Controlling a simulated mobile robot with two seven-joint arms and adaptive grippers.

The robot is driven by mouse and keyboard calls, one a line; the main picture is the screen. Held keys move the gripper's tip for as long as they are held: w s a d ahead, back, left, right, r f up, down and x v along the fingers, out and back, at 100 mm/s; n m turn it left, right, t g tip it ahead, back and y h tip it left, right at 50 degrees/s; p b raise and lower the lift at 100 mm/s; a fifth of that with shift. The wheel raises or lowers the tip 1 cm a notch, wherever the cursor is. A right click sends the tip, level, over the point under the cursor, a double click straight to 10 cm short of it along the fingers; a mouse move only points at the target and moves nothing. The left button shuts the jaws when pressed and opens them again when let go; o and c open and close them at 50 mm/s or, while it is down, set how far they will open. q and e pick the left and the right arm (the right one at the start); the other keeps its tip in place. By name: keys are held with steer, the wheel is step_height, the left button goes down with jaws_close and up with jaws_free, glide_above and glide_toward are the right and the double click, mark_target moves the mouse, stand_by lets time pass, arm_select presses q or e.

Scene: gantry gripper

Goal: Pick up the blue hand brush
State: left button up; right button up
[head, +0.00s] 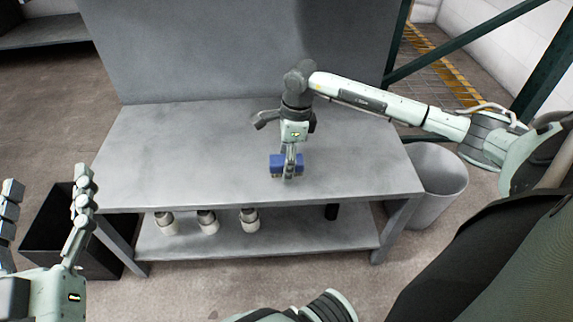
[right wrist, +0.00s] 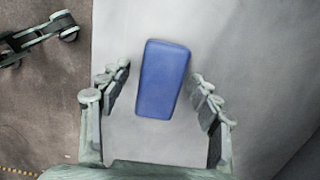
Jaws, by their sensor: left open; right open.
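The blue hand brush (head: 277,164) lies on the grey metal table, near the middle of its top. In the right wrist view the brush (right wrist: 163,80) shows as a plain blue block, slightly tilted, between the two fingers. My right gripper (head: 289,168) points down over the brush, with its fingers open and apart from it on both sides in the wrist view. Part of the brush is hidden behind the gripper in the head view. Whether the fingertips touch the table I cannot tell. My left gripper (head: 46,188) is open and empty, left of the table.
The table top (head: 145,160) is otherwise clear, with an upright grey panel (head: 220,50) at its back. A grey bin (head: 440,185) stands right, a black bin (head: 50,235) left.

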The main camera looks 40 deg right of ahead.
mark_target(284, 159)
steer(key=shift+c, duration=0.5)
steer(key=c, duration=1.2)
arm_select(q)
steer(key=shift+r, duration=0.1)
arm_select(e)
steer(key=shift+r, duration=0.25)
steer(key=shift+r+p, duration=0.25)
steer(key=shift+p, duration=0.1)
step_height(284, 159, up, 4)
steer(key=shift+r, duration=0.1)
arm_select(q)
steer(key=f+g, duration=0.1)
steer(key=a+f+y, duration=0.1)
steer(key=f, duration=0.1)
steer(key=w+a+f+g+p, duration=0.1)
steer(key=f, duration=0.1)
steer(key=shift+f+g+y, duration=0.15)
steer(key=shift+g+y, duration=0.15)
arm_select(e)
steer(key=w+a+r, duration=0.5)
steer(key=a+r, duration=0.1)
steer(key=a, duration=0.4)
steer(key=shift+w+a+r, duration=0.15)
steer(key=shift+a+r, duration=0.05)
